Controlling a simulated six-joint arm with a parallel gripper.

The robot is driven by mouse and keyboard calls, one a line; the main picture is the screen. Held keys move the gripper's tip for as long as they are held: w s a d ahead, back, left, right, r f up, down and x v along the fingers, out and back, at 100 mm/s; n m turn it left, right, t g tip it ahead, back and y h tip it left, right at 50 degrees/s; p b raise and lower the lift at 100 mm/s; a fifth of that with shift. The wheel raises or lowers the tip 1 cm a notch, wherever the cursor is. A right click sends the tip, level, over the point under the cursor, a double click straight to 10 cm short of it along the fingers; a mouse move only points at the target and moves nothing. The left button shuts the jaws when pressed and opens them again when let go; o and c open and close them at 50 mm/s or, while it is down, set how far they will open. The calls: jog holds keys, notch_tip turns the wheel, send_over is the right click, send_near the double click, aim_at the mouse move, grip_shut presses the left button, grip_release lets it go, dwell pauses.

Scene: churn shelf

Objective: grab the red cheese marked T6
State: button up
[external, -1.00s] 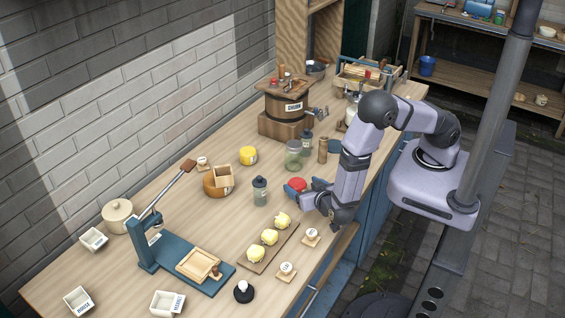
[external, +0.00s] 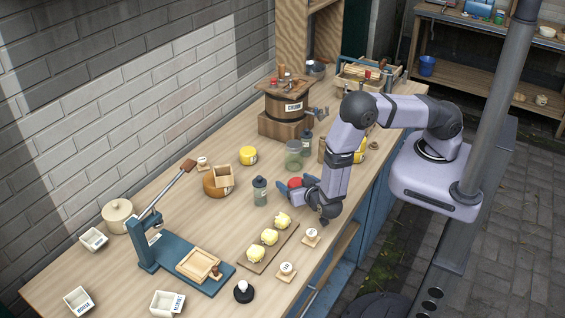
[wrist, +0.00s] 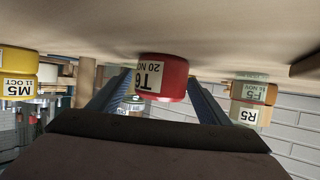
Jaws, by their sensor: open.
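The red cheese (wrist: 162,78) carries a pale label reading T6 and sits between the two blue fingers of my gripper (wrist: 155,95) in the wrist view, which is upside down. The fingers are apart, with the cheese near their tips, and I cannot tell whether either one touches it. In the external view the red cheese (external: 295,183) shows as a small red top on the bench, partly hidden by my gripper (external: 293,187), which is low over the bench and points left.
A board (external: 250,265) with yellow lumps lies in front. A yellow cheese marked M5 (wrist: 18,72) shows in the wrist view. The wooden churn (external: 287,107) stands farther back.

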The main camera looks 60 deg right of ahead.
jog(key=shift+x, duration=1)
jog(key=c, duration=1.2)
jog(key=shift+r, duration=0.15)
jog(key=shift+c, duration=0.2)
notch_tip(320, 180, up, 10)
jog(key=b, duration=0.2)
